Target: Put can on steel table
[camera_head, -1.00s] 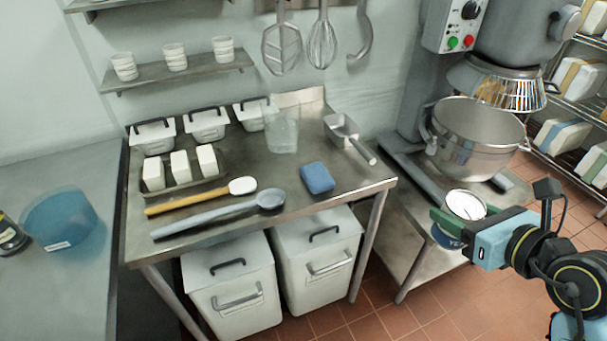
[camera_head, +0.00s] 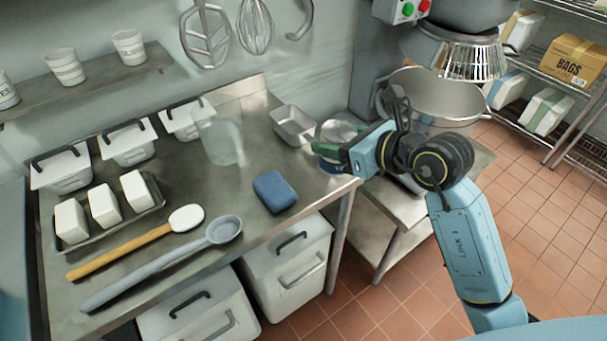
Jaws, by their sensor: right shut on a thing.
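My right gripper (camera_head: 342,157) is shut on the can (camera_head: 337,131), a round can with a shiny silver top. The gripper covers much of the can's side. They are at the right edge of the steel table (camera_head: 245,263), close to its right corner. I cannot tell whether the can touches the tabletop. My left gripper does not show.
A mixer bowl (camera_head: 437,97) is behind my arm.

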